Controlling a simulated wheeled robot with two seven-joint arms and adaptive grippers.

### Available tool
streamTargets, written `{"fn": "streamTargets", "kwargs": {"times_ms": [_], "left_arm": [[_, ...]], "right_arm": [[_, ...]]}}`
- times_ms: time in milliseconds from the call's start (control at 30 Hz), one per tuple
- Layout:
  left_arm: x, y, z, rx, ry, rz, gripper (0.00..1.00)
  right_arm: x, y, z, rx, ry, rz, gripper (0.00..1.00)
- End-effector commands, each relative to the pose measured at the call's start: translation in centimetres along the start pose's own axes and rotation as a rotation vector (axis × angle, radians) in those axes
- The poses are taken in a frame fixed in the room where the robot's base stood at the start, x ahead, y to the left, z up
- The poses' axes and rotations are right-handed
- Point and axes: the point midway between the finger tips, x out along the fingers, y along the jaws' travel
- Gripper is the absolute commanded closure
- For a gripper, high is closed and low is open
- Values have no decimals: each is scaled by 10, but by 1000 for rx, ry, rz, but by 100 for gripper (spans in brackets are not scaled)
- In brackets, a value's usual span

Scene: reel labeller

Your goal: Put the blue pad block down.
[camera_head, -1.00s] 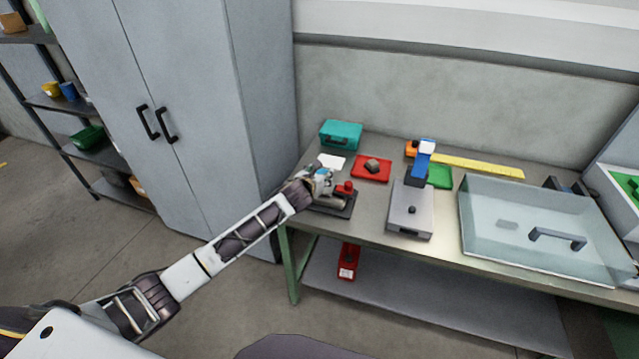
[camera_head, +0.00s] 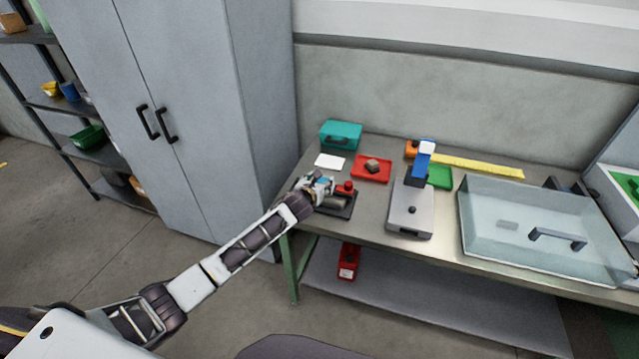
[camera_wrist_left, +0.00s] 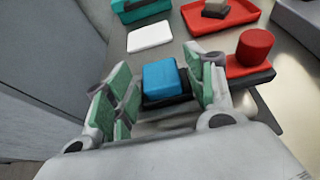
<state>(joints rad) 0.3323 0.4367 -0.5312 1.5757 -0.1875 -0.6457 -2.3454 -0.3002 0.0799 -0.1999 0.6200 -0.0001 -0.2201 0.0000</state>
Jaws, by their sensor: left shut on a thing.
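The blue pad block (camera_wrist_left: 162,78) is between the green-padded fingers of my left gripper (camera_wrist_left: 158,92) in the left wrist view. The gripper is shut on it. In the head view my left gripper (camera_head: 321,187) is at the left end of the table, over the left part of a dark base with a red knob (camera_head: 346,187). The fingers hide most of the block there. Dark surface shows around the block in the wrist view; I cannot tell whether the block touches it. My right gripper is not in view.
A white card (camera_head: 329,161), a teal case (camera_head: 341,134) and a red tray (camera_head: 371,168) with a grey block lie behind the gripper. A grey device (camera_head: 411,208) and a clear lidded box (camera_head: 545,225) stand to the right. The table's left edge is close.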

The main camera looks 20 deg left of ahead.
Motion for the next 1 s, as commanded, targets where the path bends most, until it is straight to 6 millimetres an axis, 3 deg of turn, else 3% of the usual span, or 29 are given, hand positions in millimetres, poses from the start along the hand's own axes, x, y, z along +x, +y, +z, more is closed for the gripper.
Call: {"fn": "streamTargets", "kwargs": {"times_ms": [100, 133, 300, 1000], "left_arm": [[1, 0, -2, 1, 0, 0, 70], [1, 0, -2, 1, 0, 0, 44], [1, 0, -2, 0, 0, 0, 24], [-8, 0, 0, 1, 0, 0, 24]], "right_arm": [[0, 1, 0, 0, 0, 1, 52], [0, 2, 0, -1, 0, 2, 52], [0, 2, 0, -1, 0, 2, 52], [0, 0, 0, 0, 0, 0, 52]]}}
